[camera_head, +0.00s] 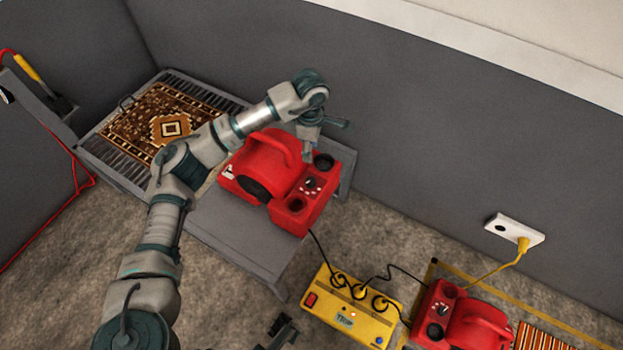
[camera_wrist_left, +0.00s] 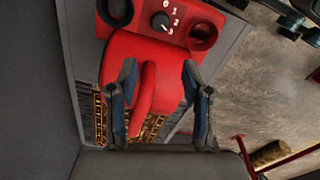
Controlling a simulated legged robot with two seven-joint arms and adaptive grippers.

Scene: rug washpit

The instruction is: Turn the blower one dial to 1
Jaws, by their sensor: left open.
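A red blower (camera_head: 262,165) with a top handle sits on a grey bench. Its front panel has a black dial (camera_head: 311,184) between two dark round openings. The dial also shows in the left wrist view (camera_wrist_left: 161,22), ringed by small white numbers; its exact setting is too small to be sure of. My left gripper (camera_head: 312,150) is open and empty above the blower, just behind the dial panel and apart from the dial. In the left wrist view its two fingers (camera_wrist_left: 160,78) frame the red handle. A dark part of my right gripper (camera_head: 278,330) shows at the bottom edge.
A second red blower (camera_head: 465,318) stands on the floor at lower right. A yellow power box (camera_head: 350,305) with cables lies in front of the bench (camera_head: 240,235). A patterned rug (camera_head: 150,125) lies behind at left. A wall socket (camera_head: 514,229) holds a yellow plug.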

